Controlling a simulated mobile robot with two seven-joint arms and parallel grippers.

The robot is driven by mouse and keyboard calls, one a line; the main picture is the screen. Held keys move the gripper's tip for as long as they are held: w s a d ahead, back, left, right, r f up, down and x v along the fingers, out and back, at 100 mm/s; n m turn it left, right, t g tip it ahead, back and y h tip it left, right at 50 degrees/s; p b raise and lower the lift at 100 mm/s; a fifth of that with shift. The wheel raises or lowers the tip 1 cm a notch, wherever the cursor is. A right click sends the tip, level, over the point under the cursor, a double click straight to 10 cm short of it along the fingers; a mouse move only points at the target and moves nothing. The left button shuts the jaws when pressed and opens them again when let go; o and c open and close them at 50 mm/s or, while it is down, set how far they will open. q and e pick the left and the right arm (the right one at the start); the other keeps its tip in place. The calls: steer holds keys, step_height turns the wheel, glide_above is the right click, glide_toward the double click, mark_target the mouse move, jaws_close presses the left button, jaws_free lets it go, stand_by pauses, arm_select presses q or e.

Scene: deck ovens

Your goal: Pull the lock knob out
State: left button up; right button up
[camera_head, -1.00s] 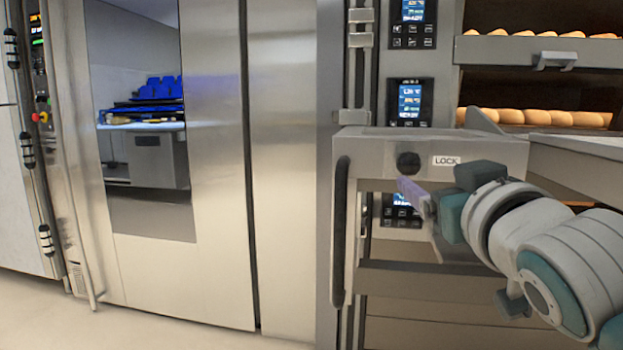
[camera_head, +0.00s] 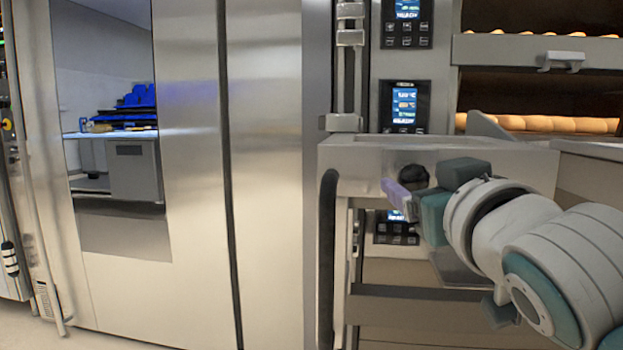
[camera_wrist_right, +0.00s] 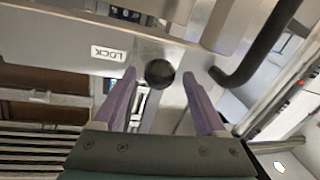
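The lock knob is a round black knob (camera_head: 414,176) on the front of a grey metal frame (camera_head: 350,158). In the head view it is partly hidden behind my right gripper (camera_head: 402,192). In the right wrist view the knob (camera_wrist_right: 160,73) shows whole, between and just beyond the purple fingertips of my open right gripper (camera_wrist_right: 158,78). The fingers look apart from it on both sides. A white LOCK label (camera_wrist_right: 108,53) sits beside the knob on the frame. My left gripper is not in view.
A dark upright handle bar (camera_head: 328,260) runs down the frame's left end; it also shows in the right wrist view (camera_wrist_right: 262,45). Oven control panels (camera_head: 405,105) and loaves (camera_head: 545,123) are behind. A tall steel door (camera_head: 270,150) stands to the left.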

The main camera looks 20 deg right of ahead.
jaws_close()
stand_by(0.4)
